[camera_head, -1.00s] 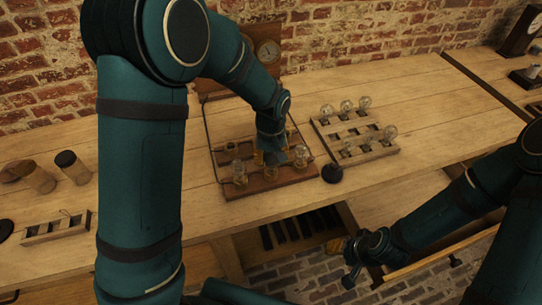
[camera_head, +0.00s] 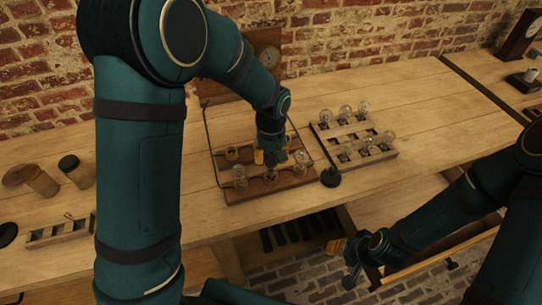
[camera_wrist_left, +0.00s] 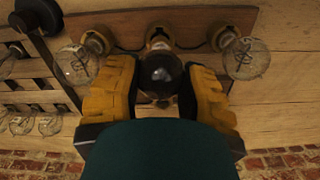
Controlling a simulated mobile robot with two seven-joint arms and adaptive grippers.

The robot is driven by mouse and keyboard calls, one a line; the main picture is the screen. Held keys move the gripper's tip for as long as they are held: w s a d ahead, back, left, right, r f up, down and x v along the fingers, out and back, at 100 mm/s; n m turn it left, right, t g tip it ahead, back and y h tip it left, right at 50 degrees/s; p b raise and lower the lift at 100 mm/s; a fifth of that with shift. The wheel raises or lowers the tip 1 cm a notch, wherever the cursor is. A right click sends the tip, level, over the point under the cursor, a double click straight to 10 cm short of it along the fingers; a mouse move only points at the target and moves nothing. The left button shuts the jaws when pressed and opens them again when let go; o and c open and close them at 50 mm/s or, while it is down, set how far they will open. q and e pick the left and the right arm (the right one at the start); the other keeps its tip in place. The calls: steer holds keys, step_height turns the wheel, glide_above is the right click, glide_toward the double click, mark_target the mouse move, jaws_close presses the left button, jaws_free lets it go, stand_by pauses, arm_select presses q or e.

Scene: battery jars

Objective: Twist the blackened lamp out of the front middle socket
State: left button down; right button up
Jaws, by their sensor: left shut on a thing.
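The blackened lamp (camera_wrist_left: 160,72) shows between the yellow fingers of my left gripper (camera_wrist_left: 160,92), which is shut on its dark glass in the left wrist view. A brass piece shows beyond the glass; I cannot tell whether it is lamp base or socket. In the head view my left gripper (camera_head: 271,158) is above the wooden socket board (camera_head: 240,196), and the front middle socket (camera_head: 270,176) shows just below it. Clear lamps stand in the front left socket (camera_head: 240,181) and front right socket (camera_head: 301,166). My right gripper (camera_head: 345,262) hangs before the bench; its fingers are unclear.
A wooden rack (camera_head: 355,138) with several clear lamps stands right of the board. A black round-based object (camera_head: 331,177) sits between them. Jars (camera_head: 74,170) and a small tray (camera_head: 62,233) are at left. Bare bench top lies farther right.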

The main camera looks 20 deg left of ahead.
arm_select(q)
steer(key=shift+r, duration=0.1)
steer(key=shift+r+p, duration=2)
steer(key=shift+r, duration=0.45)
steer(key=shift+f, duration=0.15)
